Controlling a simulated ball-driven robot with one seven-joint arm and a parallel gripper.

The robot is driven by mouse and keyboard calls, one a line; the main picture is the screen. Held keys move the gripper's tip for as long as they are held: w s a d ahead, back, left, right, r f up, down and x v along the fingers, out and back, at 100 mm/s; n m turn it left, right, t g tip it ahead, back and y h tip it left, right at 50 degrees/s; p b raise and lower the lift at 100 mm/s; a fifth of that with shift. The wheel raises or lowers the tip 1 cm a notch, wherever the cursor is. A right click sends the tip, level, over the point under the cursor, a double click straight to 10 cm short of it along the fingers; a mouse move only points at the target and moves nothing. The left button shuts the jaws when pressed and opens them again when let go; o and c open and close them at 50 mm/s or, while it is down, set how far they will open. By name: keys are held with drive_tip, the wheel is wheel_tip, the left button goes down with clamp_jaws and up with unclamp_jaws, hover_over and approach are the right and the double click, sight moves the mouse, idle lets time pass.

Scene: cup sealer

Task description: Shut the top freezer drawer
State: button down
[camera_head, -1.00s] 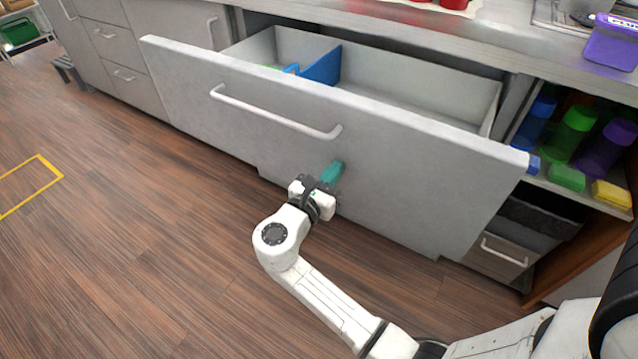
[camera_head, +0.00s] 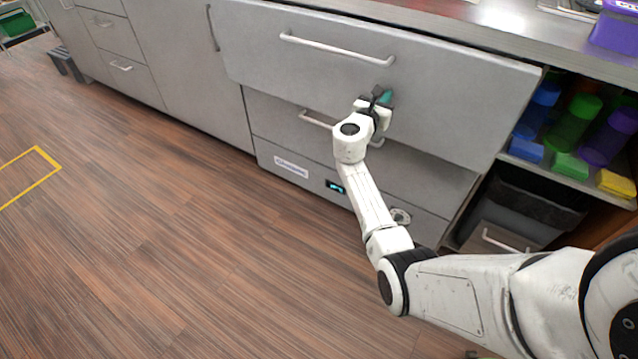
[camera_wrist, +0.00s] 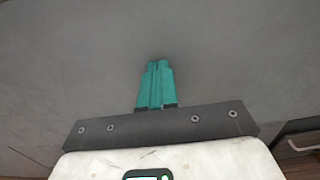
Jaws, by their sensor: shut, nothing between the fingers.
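The top freezer drawer (camera_head: 440,95) has a wide grey front with a long bar handle (camera_head: 337,48). Its front stands close under the counter edge, and its inside is hidden. The grey front also fills the wrist view (camera_wrist: 70,60). My gripper (camera_head: 386,95) is shut and empty, with teal fingers pointing at the drawer front below and right of the handle. In the wrist view the shut fingertips (camera_wrist: 157,66) are against or very near the grey surface; I cannot tell if they touch.
Lower drawers (camera_head: 290,125) sit below the front. An open shelf with coloured cups (camera_head: 574,130) and sponges (camera_head: 570,165) is at the right, above a dark bin (camera_head: 530,200). The counter (camera_head: 480,40) runs above. The wooden floor (camera_head: 180,240) at the left is clear.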

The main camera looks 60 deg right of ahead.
drive_tip(key=d+b, duration=0.2)
drive_tip(key=d, duration=0.4)
drive_tip(key=shift+w+d+f, duration=0.1)
drive_tip(key=shift+d, duration=0.2)
drive_tip(key=shift+w+d+b, duration=0.15)
drive_tip(key=shift+b, duration=0.2)
drive_tip(key=shift+r, duration=0.3)
